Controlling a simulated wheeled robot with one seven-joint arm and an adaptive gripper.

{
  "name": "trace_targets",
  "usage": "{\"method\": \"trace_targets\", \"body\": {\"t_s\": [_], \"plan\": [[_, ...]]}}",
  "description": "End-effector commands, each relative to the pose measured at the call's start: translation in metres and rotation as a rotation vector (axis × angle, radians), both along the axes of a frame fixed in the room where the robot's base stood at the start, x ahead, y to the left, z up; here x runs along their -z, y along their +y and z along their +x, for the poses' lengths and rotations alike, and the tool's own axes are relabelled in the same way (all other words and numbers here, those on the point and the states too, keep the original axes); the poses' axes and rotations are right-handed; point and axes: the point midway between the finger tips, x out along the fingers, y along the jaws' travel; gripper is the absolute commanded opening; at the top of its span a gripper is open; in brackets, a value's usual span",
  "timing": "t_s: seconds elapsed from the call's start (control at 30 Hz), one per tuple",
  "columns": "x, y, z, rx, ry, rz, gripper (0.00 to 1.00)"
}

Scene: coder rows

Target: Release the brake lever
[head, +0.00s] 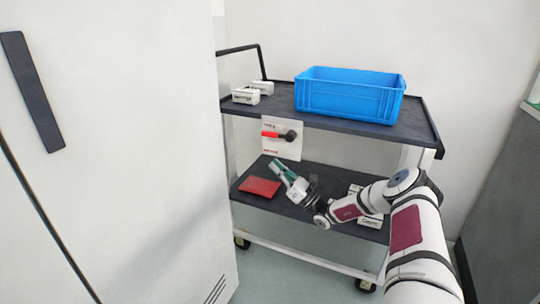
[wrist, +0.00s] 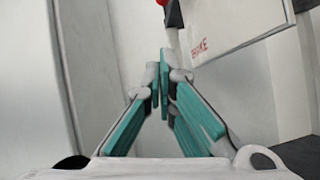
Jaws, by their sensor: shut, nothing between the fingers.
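The brake lever (head: 272,134) has a red handle and a round black hub. It lies about level, its handle pointing left from the hub, on a white plate (head: 284,149) at the cart's near side. In the wrist view a small part of the lever (wrist: 173,14) shows at the top edge, beside the plate (wrist: 225,25) with red lettering that reads BRAKE. My gripper (head: 276,164), with teal fingers, is below the lever and apart from it. In the wrist view its fingers (wrist: 164,68) are together and empty.
The cart's upper shelf (head: 345,126) carries a blue crate (head: 345,100) and small white boxes (head: 246,96). A red flat item (head: 260,187) lies on the lower shelf, close to my gripper. A tall white cabinet (head: 130,150) stands close on the left.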

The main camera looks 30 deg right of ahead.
Motion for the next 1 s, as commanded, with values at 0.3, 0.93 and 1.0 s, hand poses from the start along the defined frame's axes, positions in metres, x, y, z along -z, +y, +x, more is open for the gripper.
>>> {"method": "trace_targets", "body": {"t_s": [0.3, 0.93, 1.0], "plan": [[0.033, -0.016, -0.032, -0.001, 0.003, 0.001, 0.00], [0.038, -0.018, -0.036, -0.001, 0.002, 0.000, 0.00], [0.037, -0.017, -0.036, -0.004, 0.001, -0.002, 0.00]]}}
